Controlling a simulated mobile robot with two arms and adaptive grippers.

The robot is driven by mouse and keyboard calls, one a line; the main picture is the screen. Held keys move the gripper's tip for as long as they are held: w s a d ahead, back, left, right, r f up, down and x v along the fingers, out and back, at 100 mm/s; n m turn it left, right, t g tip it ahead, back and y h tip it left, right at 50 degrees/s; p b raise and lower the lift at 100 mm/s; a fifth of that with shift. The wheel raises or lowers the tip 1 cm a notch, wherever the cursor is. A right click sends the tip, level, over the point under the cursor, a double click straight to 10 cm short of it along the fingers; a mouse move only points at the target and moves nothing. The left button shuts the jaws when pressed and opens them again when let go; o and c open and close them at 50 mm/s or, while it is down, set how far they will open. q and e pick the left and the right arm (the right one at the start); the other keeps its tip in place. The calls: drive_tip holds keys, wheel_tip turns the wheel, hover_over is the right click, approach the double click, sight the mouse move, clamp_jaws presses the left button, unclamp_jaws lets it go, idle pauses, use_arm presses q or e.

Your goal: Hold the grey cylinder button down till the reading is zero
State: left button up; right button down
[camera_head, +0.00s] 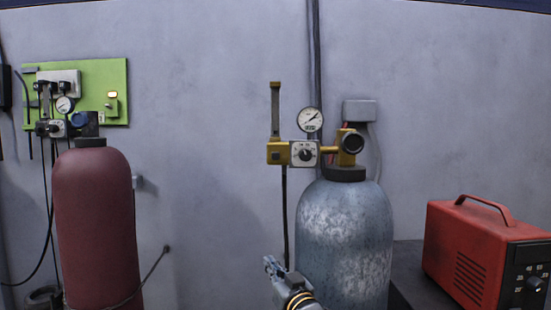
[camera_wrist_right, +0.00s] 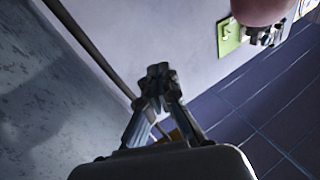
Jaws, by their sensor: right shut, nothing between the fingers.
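The grey cylinder (camera_head: 345,240) stands right of centre in the head view, with a brass regulator (camera_head: 276,153) on top. I cannot tell which part is the button. The gauge needle points to the upper right; its figures are too small to read. My right gripper (camera_head: 271,264) is shut and empty, low beside the grey cylinder's left side and well below the regulator. Its closed fingertips (camera_wrist_right: 158,72) show in the right wrist view. My left gripper is not in view.
A red cylinder (camera_head: 97,225) with its own gauge (camera_head: 65,104) stands at the left before a green panel (camera_head: 115,73). A red box (camera_head: 470,250) with a handle stands at the right. A dark hose (camera_head: 284,215) hangs below the brass regulator. Bare wall separates the cylinders.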

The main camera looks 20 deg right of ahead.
drive_tip(key=s+r+t+y, duration=0.1)
drive_tip(key=s+r+t, duration=0.15)
drive_tip(key=r, duration=1.05)
drive_tip(key=n+t+y, duration=0.2)
drive_tip(key=y, duration=0.1)
approach(276, 156)
drive_tip(key=s+a+r, duration=0.5)
drive_tip(key=shift+w+a, duration=0.15)
drive_tip(key=shift+w, duration=0.1)
drive_tip(key=shift+w+d+p, duration=0.15)
drive_tip(key=shift+w+d, duration=0.25)
drive_tip(key=shift+w, duration=1)
drive_tip(key=shift+w+d+p, duration=0.2)
drive_tip(key=shift+w+d, duration=0.25)
drive_tip(key=shift+w, duration=0.9)
drive_tip(key=shift+w+d+p, duration=0.15)
drive_tip(key=shift+w+d, duration=0.25)
drive_tip(key=shift+w, duration=1)
drive_tip(key=shift+w, duration=0.1)
drive_tip(key=shift+w+d, duration=0.1)
drive_tip(key=shift+w, duration=0.2)
